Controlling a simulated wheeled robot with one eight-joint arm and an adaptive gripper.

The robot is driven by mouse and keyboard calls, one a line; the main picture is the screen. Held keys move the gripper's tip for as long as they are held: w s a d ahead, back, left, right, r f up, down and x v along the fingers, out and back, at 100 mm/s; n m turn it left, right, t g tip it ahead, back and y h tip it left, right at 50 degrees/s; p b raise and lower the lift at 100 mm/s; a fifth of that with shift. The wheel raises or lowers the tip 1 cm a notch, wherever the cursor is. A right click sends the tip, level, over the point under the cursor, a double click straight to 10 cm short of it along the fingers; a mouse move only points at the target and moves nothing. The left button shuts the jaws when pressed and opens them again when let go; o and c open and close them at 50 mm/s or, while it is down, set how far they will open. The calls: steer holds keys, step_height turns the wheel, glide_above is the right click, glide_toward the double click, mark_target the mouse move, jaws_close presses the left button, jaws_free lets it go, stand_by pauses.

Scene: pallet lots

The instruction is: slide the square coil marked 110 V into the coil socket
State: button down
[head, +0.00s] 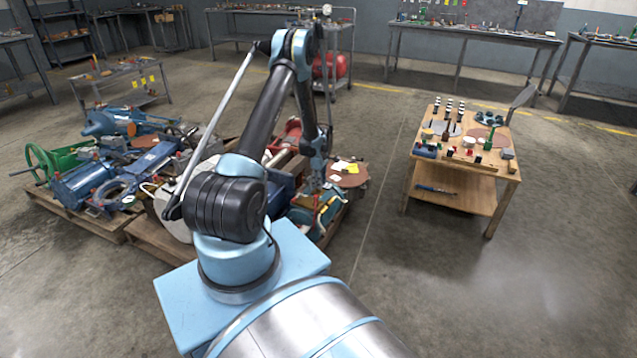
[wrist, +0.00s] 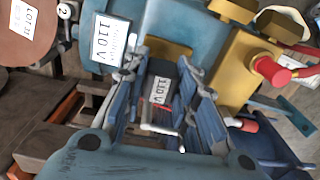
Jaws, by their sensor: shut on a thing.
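My gripper (wrist: 160,105) is shut on a small dark square coil (wrist: 164,72) with a white 110 V label, seen between its two blue fingers in the wrist view. In the head view my gripper (head: 316,178) is low over the right part of the pallet load; the coil is too small to make out there. A framed 110 V plate (wrist: 109,40) sits on a teal machine body (wrist: 183,22), left of the coil. A brass-coloured block (wrist: 168,47) shows just beyond the coil. I cannot tell which part is the coil socket, or whether the coil touches it.
A brass body (wrist: 243,68) with a red knob (wrist: 272,70) stands close to the right finger. A brown disc (wrist: 27,28) with a lot tag is at upper left. A wooden cart (head: 465,165) with small parts stands right, across clear floor.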

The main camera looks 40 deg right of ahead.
steer(key=shift+f, duration=0.4)
steer(key=c, duration=1.2)
jaws_free()
step_height(320, 180, up, 12)
steer(key=shift+w, duration=0.1)
